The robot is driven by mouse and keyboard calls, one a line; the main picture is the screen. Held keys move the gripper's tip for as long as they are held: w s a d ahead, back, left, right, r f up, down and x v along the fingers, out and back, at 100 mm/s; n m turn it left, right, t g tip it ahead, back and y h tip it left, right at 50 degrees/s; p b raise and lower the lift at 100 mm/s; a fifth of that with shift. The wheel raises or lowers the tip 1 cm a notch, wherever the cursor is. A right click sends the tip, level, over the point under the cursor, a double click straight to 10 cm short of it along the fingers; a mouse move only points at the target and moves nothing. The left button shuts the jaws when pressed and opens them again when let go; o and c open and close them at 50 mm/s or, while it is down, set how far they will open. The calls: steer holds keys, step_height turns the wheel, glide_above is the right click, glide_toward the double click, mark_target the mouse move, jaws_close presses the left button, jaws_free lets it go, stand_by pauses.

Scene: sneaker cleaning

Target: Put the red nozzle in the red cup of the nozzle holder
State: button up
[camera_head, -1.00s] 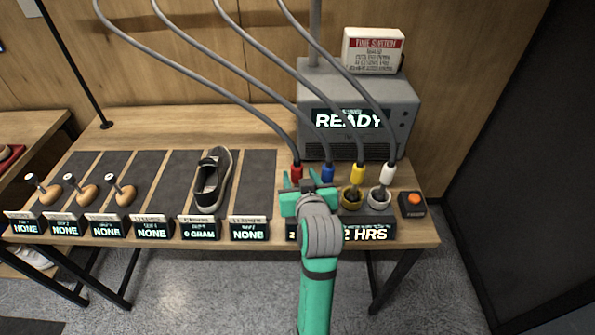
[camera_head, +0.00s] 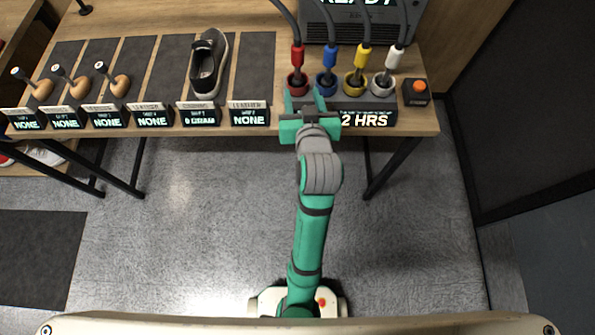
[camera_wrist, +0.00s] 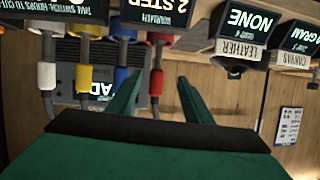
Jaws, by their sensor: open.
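The red nozzle (camera_head: 297,57) hangs on a grey hose, with its dark lower end reaching into the red cup (camera_head: 297,84) of the nozzle holder. Contact with the cup's bottom is hidden. My gripper (camera_head: 305,93) is open and empty, in front of the red cup, its fingers pointing toward the holder. In the wrist view, which is upside down, the red nozzle (camera_wrist: 156,82) shows between the two green fingertips (camera_wrist: 157,82), beyond them. I see no finger touching it. The red cup there (camera_wrist: 159,38) is partly cut off by the holder's front.
Blue (camera_head: 329,57), yellow (camera_head: 363,57) and white (camera_head: 394,58) nozzles stand in their own cups to the right. An orange button (camera_head: 418,87) is at the table's right end. A dark shoe (camera_head: 208,65) lies on a mat to the left. Floor before the table is clear.

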steer(key=s+f+m, duration=0.1)
steer(key=s+f, duration=0.6)
steer(key=f, duration=0.1)
steer(key=s+f+t, duration=0.1)
steer(key=s, duration=1.2)
steer(key=s+a+f+h, duration=0.1)
steer(key=s+f, duration=0.1)
steer(key=s, duration=1.2)
steer(key=shift+s+f+t+h, duration=0.15)
steer(key=shift+f+t+h, duration=0.15)
steer(key=shift+t, duration=0.1)
steer(key=shift+a, duration=0.1)
steer(key=c, duration=0.3)
steer(key=shift+s, duration=0.1)
steer(key=shift+c, duration=0.4)
